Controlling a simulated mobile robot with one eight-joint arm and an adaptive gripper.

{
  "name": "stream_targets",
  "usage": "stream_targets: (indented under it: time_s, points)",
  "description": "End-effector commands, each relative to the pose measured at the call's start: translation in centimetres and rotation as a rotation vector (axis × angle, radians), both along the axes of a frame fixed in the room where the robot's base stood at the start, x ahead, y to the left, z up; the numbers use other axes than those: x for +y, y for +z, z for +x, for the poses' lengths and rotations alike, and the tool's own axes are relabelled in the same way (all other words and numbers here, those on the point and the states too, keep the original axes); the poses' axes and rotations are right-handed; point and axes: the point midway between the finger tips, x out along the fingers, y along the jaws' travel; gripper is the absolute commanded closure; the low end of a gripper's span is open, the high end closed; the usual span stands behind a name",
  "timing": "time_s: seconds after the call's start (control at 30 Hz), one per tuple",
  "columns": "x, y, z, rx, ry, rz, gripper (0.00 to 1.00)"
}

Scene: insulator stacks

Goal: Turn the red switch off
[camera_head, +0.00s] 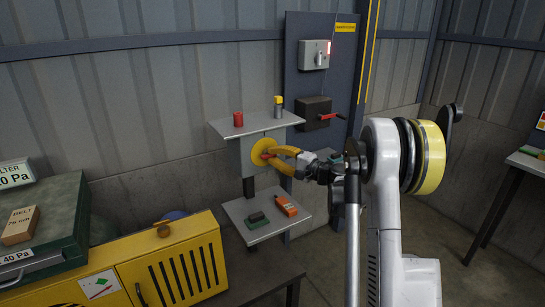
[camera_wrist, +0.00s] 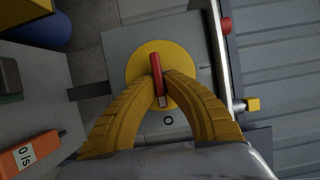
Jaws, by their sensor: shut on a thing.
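The red switch (camera_wrist: 156,75) is a red handle on a round yellow plate (camera_wrist: 133,62), fixed to a grey box. In the wrist view an "O" mark shows on the grey box just below the plate, and the handle's lower end points toward it. My gripper (camera_wrist: 160,82) has its two yellow fingers shut on the red handle, one on each side. In the head view my gripper (camera_head: 270,155) reaches from the right to the yellow plate (camera_head: 259,147), and only a bit of the red handle shows between the fingers.
A shelf above the switch box holds a red cylinder (camera_head: 238,119) and a yellow-topped post (camera_head: 278,106). A lower shelf (camera_head: 243,211) holds an orange device (camera_head: 286,206) and a dark green block (camera_head: 257,220). A panel behind carries a box with a red-handled lever (camera_head: 331,116).

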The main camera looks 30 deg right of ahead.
Motion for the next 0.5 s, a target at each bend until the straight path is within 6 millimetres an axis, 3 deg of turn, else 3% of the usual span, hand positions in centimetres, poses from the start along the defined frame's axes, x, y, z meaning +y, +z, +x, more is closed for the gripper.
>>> stream_targets:
  time_s: [0.37,0.4,0.43,0.5]
  points:
    - [0.06,0.02,0.03,-0.001,0.001,0.004,1.0]
    - [0.06,0.02,0.03,-0.001,0.001,0.004,0.82]
    - [0.06,0.02,0.03,-0.001,0.001,0.004,0.72]
    - [0.05,0.02,0.02,-0.001,0.001,0.004,0.68]
